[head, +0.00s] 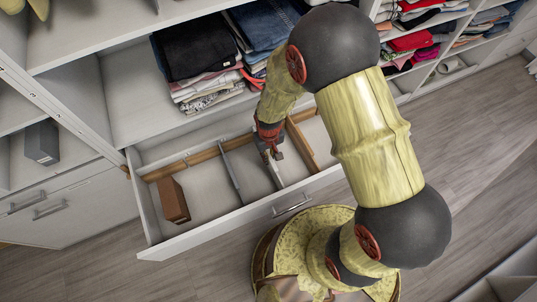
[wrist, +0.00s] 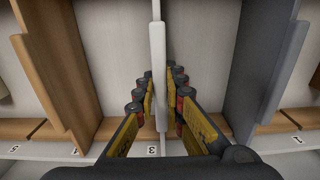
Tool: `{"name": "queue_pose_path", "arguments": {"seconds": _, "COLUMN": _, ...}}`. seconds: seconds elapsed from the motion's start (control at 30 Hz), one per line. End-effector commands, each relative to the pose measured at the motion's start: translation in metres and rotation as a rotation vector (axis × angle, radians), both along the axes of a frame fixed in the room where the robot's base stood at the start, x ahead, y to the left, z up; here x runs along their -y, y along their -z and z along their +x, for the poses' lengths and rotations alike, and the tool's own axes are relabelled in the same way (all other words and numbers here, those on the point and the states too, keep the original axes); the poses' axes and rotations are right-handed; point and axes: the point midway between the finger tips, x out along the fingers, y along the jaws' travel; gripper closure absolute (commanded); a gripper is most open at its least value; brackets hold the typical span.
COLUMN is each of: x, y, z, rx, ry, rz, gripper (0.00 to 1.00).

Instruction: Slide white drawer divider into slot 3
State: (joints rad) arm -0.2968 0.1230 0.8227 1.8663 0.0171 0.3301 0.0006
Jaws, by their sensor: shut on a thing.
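The white divider (wrist: 157,60) stands between the two fingers of my gripper (wrist: 160,82), which is shut on it. In the wrist view its near end lies close to the wooden slotted strip (wrist: 118,129), in line with the label 3 (wrist: 152,150). I cannot tell whether it sits in the slot. In the head view my gripper (head: 268,143) is inside the open drawer (head: 225,226). The white divider (head: 273,171) shows below it, between a grey divider (head: 232,178) and a wooden divider (head: 302,145).
In the wrist view the wooden divider (wrist: 52,75) is on the left near label 4, and the grey divider (wrist: 262,70) is on the right. A brown box (head: 172,200) stands in the drawer's left part. Folded clothes (head: 195,65) lie on the shelf above.

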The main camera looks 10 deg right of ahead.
Motion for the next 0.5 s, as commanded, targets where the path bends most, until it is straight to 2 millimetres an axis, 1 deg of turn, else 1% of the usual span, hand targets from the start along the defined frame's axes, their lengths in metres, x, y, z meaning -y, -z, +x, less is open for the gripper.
{"name": "queue_pose_path", "arguments": {"seconds": 0.07, "x": -0.0001, "y": -0.0001, "z": 0.0003, "rx": 0.001, "ry": 0.0, "rz": 0.0, "gripper": 0.86}}
{"name": "queue_pose_path", "arguments": {"seconds": 0.37, "x": 0.0, "y": -0.0002, "z": 0.0001, "rx": 0.0, "ry": 0.0, "rz": 0.0, "gripper": 0.69}}
{"name": "queue_pose_path", "arguments": {"seconds": 0.5, "x": 0.0, "y": -0.0001, "z": 0.0, "rx": 0.0, "ry": 0.0, "rz": 0.0, "gripper": 0.68}}
